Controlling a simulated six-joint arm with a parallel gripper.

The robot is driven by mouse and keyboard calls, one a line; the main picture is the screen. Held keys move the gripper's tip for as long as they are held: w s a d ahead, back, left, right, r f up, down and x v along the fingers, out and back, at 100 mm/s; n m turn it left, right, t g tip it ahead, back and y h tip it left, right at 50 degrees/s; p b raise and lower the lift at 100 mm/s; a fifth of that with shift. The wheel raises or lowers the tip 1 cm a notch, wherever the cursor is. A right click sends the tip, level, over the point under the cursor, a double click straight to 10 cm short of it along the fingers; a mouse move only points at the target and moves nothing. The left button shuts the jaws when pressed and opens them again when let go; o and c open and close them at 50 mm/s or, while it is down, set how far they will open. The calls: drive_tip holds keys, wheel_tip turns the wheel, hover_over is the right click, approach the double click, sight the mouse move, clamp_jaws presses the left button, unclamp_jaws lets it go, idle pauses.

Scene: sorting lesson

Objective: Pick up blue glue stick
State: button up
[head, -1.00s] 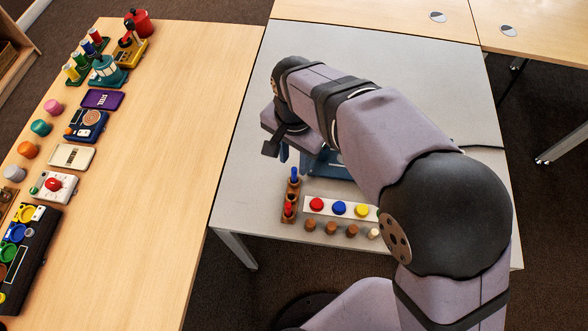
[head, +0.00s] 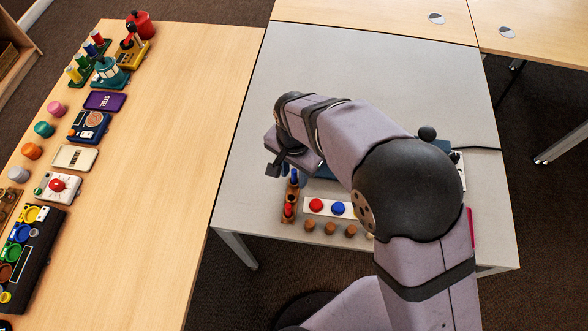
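A wooden holder (head: 289,215) stands on the grey table, left of the white button strip. A slim upright blue stick (head: 294,176), which looks like the blue glue stick, stands at the holder's far end. A red stick (head: 288,210) stands at its near end. My gripper (head: 279,170) points down just beside and to the left of the blue stick's top. A dark finger shows clearly, but the gap between the fingers does not, so I cannot tell its opening or whether it touches the stick.
A white strip (head: 327,207) with red and blue buttons lies right of the holder. Several brown pegs (head: 330,228) stand in front. A blue device (head: 320,172) is partly hidden behind my arm. The left wooden table (head: 190,170) carries many objects. The grey table's far part is clear.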

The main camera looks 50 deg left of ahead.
drive_tip(key=shift+f, duration=0.35)
drive_tip(key=shift+c, duration=0.2)
clamp_jaws()
drive_tip(key=shift+r, duration=0.1)
wheel_tip(320, 180, up, 10)
drive_tip(key=shift+b, duration=0.6)
drive_tip(key=shift+r, duration=0.15)
